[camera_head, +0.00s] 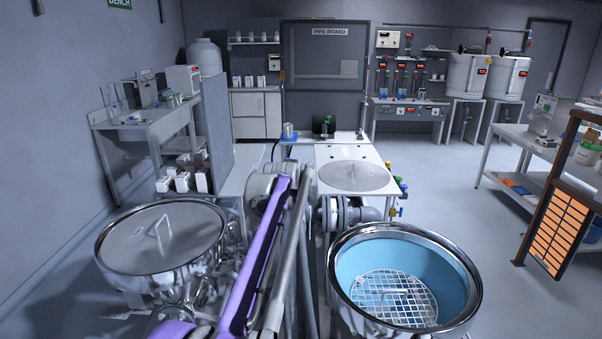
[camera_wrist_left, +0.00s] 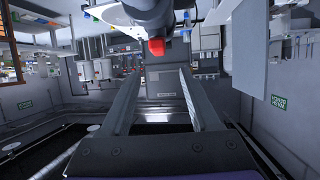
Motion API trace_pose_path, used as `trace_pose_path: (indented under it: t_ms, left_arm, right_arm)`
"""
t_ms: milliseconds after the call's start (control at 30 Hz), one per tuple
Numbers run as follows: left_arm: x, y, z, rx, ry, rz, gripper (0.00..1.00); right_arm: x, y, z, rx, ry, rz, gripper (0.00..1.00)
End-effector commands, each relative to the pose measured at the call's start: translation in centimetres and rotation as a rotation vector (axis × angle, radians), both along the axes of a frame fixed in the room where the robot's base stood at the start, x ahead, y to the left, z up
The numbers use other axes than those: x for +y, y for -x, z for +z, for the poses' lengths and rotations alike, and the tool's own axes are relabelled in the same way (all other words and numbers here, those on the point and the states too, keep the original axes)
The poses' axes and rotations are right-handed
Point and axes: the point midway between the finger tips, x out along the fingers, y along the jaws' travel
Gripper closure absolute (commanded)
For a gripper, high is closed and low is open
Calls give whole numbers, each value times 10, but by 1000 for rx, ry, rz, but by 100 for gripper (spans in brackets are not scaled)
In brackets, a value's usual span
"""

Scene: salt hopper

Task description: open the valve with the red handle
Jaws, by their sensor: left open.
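In the left wrist view a red block (camera_wrist_left: 157,47), which looks like the red handle, shows at the edge of a grey round body (camera_wrist_left: 150,14). I cannot tell how the handle is turned. My left gripper (camera_wrist_left: 166,72) is open and empty. Its two fingers reach toward the red block, which appears just past the fingertips and is not between them. I cannot tell the remaining distance. In the head view my purple left arm crosses the middle, and its gripper is hidden. I cannot make out the red handle there. My right gripper is not in view.
A lidded steel vessel (camera_head: 160,238) stands left and an open one with a blue inside (camera_head: 347,262) stands right. Ahead is a white bench (camera_head: 328,153) with a round lid (camera_head: 355,176). Yellow, green and blue handles (camera_head: 403,188) show at its right edge.

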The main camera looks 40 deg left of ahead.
Motion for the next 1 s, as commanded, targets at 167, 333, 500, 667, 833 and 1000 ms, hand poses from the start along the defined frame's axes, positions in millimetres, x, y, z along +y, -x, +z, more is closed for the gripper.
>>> trace_pose_path:
  t_ms: [167,333,500,667,833,1000]
  left_arm:
    - [14,-23,-10,0,1,-2,38]
    - [29,-48,-22,0,0,-2,38]
    - [40,-66,-31,0,1,-2,38]
    - [46,-75,-36,0,1,-2,38]
    - [48,-78,-38,1,2,-2,38]
    - [48,-77,-39,2,1,-2,38]
  right_arm:
    - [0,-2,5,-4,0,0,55]
    - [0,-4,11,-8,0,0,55]
    - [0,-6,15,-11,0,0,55]
    - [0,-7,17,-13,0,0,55]
    - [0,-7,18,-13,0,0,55]
    - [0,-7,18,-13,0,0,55]
